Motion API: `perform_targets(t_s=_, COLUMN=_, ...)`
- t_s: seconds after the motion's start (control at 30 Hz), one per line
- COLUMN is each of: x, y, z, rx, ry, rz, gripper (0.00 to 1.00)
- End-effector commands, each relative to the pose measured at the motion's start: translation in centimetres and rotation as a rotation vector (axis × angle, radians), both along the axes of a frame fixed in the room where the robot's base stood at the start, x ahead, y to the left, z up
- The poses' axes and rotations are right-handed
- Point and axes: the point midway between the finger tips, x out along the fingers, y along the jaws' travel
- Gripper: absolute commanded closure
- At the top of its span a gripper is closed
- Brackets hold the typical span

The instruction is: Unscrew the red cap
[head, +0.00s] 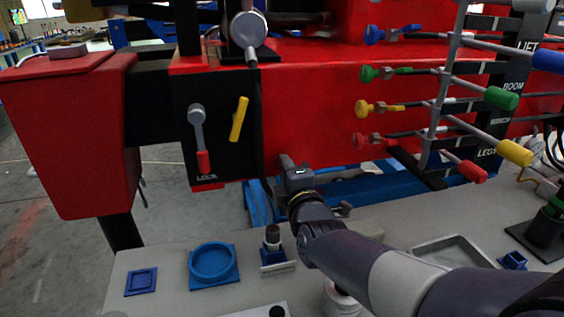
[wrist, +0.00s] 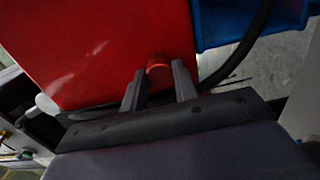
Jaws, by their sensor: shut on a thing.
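The red cap (wrist: 158,62) is a small rounded red piece between my fingers in the wrist view, against the lower part of a red machine body (wrist: 120,40). My gripper (wrist: 160,72) has one finger on each side of it and is shut on it. In the head view my gripper (head: 286,162) is at the lower edge of the red machine body (head: 310,110), right of the black LOCK panel. There the cap is hidden by my gripper, and I cannot tell how far it is turned.
A lever with a red grip (head: 203,160) and a yellow handle (head: 239,118) are on the panel left of my gripper. Coloured control levers (head: 500,98) stick out at right. The grey table (head: 180,262) below holds a blue round dish (head: 212,262) and a small blue stand (head: 273,257).

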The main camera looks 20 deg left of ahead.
Motion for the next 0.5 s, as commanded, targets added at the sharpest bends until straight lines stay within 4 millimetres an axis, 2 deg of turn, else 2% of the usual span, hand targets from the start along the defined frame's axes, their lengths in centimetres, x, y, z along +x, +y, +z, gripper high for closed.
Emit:
perform_targets(t_s=0.3, x=-0.06, y=-0.03, z=-0.11, rx=-0.283, ry=-0.166, rz=0.001, gripper=1.00)
perform_targets(t_s=0.5, x=-0.06, y=-0.03, z=-0.20, rx=-0.310, ry=-0.184, rz=0.000, gripper=1.00)
